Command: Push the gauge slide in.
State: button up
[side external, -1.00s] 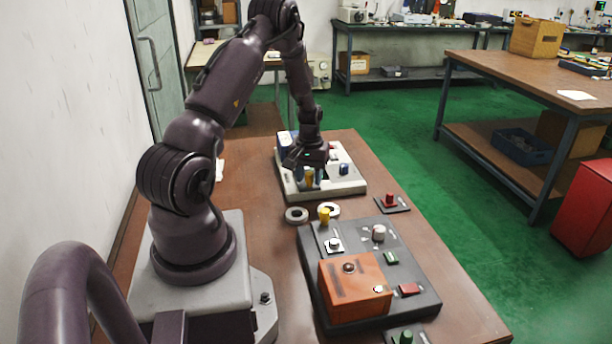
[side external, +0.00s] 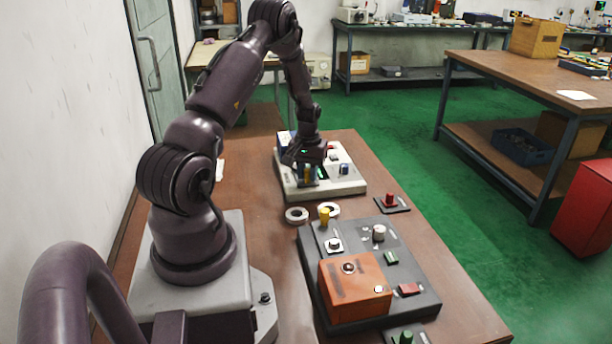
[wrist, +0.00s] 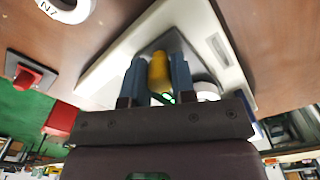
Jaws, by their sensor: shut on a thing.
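My gripper (side external: 306,180) is over the cream panel (side external: 345,187) at the far end of the table. In the wrist view its two blue fingers (wrist: 160,78) stand on either side of a yellow knob (wrist: 159,70) and are shut on it. The knob rises from a dark grey plate on the cream panel, and looks like the handle of the gauge slide. The gripper hides most of the slide, so how far in it sits cannot be told. A small green glow shows beside the knob.
A blue knob (side external: 344,169) stands on the same panel.

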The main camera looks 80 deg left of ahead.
jog(key=shift+w+a, duration=0.1)
jog(key=shift+a, duration=4.6)
jog(key=shift+a+r, duration=0.1)
jog(key=shift+a, duration=0.25)
jog(key=o, duration=0.6)
jog(key=shift+s+d, duration=0.1)
jog(key=shift+s, duration=0.1)
jog(key=shift+w+d+r, duration=0.1)
jog(key=shift+r, duration=3.3)
